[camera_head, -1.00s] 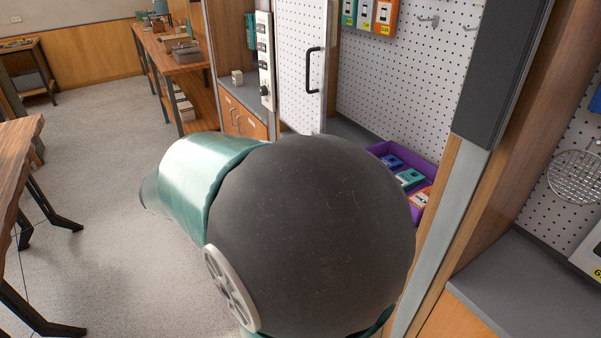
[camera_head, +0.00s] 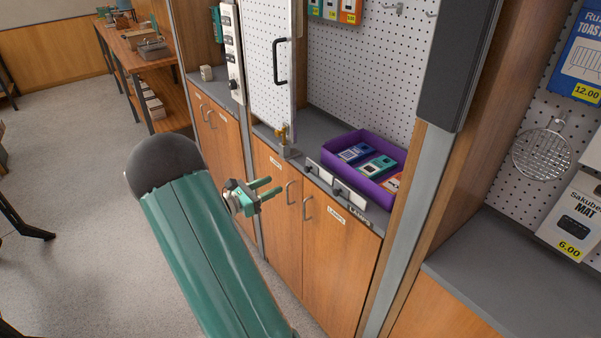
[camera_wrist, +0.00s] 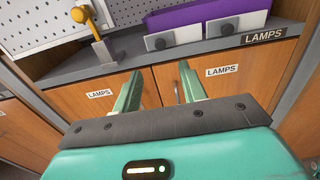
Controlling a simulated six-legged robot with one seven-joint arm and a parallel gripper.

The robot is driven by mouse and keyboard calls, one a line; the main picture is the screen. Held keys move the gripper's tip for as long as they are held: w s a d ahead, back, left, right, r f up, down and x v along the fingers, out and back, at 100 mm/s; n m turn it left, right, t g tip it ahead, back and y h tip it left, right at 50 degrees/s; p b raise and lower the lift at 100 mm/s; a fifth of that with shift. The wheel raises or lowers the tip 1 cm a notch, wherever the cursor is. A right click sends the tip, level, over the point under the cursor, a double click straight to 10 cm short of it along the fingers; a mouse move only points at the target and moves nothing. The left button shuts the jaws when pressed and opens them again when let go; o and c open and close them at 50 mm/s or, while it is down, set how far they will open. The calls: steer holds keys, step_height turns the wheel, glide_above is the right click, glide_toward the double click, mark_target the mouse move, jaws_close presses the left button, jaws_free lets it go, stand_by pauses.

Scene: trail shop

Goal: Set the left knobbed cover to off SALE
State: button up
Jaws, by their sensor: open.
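Two white covers with dark knobs sit side by side on the counter's front edge. The left knobbed cover (camera_head: 320,175) also shows in the wrist view (camera_wrist: 183,36), with its knob at its left part. The right cover (camera_head: 355,200) also has its knob at its left part; it shows in the wrist view too (camera_wrist: 250,22). No SALE lettering is readable on either. My gripper (camera_head: 275,186) is open and empty, in front of the cabinet doors, below and left of the covers in the head view. In the wrist view its fingers (camera_wrist: 160,72) point toward the counter edge, apart from the covers.
A purple tray (camera_head: 334,146) of small boxes stands just behind the covers. A brass-coloured latch (camera_head: 283,133) stands left of them, by a white pegboard door (camera_head: 270,70) with a black handle. A LAMPS label (camera_wrist: 264,36) is right of the covers. Cabinet handles (camera_head: 307,208) protrude below.

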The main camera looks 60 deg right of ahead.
mark_target(305, 170)
steer(key=x, duration=1.2)
